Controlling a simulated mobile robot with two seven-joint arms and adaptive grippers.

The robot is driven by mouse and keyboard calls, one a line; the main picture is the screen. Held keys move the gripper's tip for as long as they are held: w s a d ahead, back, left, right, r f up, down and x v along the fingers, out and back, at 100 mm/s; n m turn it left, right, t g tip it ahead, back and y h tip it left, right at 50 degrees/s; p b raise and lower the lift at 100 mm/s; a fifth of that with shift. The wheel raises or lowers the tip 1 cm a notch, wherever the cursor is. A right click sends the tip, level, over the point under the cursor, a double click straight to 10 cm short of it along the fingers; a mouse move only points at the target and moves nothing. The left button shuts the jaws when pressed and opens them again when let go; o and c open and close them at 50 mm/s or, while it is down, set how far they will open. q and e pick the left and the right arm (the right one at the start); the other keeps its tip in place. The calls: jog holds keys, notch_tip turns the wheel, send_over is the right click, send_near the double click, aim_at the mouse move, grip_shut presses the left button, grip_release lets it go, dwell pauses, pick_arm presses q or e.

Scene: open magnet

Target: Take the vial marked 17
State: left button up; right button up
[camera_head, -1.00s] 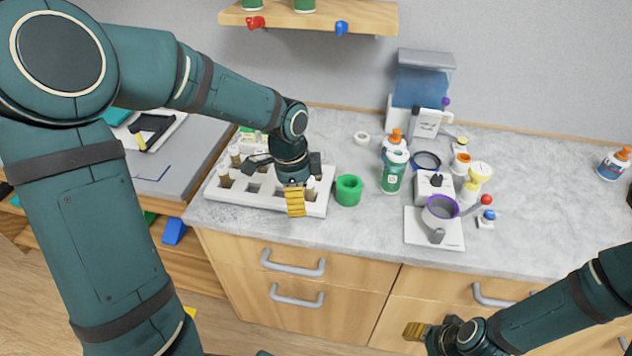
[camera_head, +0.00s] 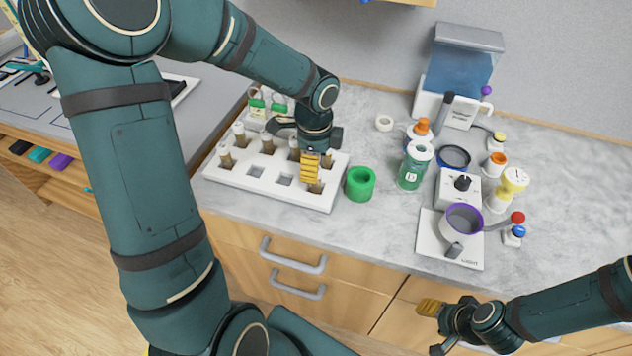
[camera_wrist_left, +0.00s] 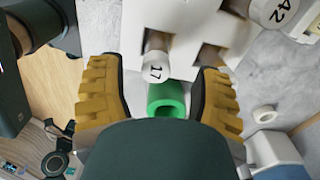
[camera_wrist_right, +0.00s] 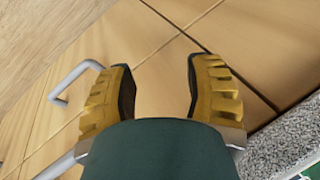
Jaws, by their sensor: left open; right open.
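The vial marked 17 (camera_wrist_left: 155,68) shows its white numbered cap in the left wrist view, standing in a slot of the white rack. It lies between the two yellow fingers of my left gripper (camera_wrist_left: 156,95), a little ahead of them. My left gripper is open and empty; in the head view it (camera_head: 311,168) is over the right part of the white rack (camera_head: 270,192), partly hiding the vials there. My right gripper (camera_wrist_right: 160,88) is open and empty in front of the wooden drawers; it also shows in the head view (camera_head: 430,308).
Other brown vials (camera_head: 226,158) stand in the rack, and a cap marked 42 (camera_wrist_left: 280,10) is close by. A green ring-shaped holder (camera_head: 360,184) stands right of the rack. A green bottle (camera_head: 414,166) and lab devices (camera_head: 460,188) stand farther right.

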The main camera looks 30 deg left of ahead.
pick_arm(q)
jog(key=shift+s+d+f+b, duration=0.1)
jog(key=shift+f+b, duration=0.3)
jog(key=shift+f, duration=1.1)
jog(key=shift+d+f+b, duration=0.1)
jog(key=shift+f+b, duration=0.25)
jog(key=shift+f, duration=1.1)
jog(key=shift+r, duration=0.1)
jog(key=shift+c, duration=0.2)
grip_shut()
